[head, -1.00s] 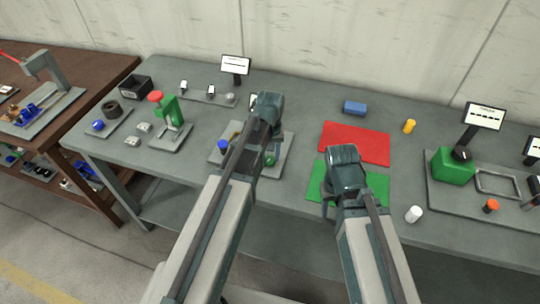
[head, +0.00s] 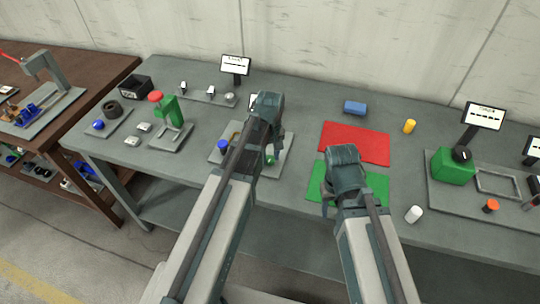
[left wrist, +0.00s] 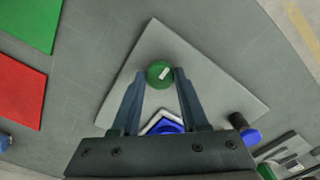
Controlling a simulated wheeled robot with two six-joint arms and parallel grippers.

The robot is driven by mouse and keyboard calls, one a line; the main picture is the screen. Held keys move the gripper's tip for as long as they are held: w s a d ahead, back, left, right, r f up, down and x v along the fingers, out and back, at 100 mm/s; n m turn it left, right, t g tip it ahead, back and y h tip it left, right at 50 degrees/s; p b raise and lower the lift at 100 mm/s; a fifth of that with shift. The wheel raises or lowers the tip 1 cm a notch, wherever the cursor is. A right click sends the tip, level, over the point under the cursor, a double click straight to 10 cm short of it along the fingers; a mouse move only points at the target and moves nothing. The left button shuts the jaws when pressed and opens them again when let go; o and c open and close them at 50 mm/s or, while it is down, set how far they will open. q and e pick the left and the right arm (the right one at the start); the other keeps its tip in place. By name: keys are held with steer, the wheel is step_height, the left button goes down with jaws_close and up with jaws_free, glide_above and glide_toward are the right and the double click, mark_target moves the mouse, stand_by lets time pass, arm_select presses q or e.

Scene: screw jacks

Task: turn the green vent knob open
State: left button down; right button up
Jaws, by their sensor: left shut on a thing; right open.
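The green vent knob (left wrist: 160,74) is round with a white mark on top. It sits on a grey plate (left wrist: 205,70) and shows between the fingertips of my left gripper (left wrist: 160,80), which is shut on it. In the head view the knob (head: 270,160) is a small green spot, partly hidden by my left gripper (head: 275,150). A blue part (left wrist: 166,124) with a pale edge is on the plate between my fingers. My right gripper (head: 327,208) is over the green mat and is open; its fingers are barely visible.
A blue knob (head: 223,145) stands at the plate's left side. A red mat (head: 355,142) and a green mat (head: 372,188) lie to the right. A white cylinder (head: 413,214), a yellow cylinder (head: 409,126) and a blue block (head: 354,107) stand on the bench.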

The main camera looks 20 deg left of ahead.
mark_target(270, 158)
arm_select(q)
steer(key=shift+c, duration=2.1)
jaws_free()
steer(key=shift+r, duration=0.1)
step_height(270, 158, up, 14)
steer(key=p, duration=1.4)
steer(key=shift+f, duration=0.2)
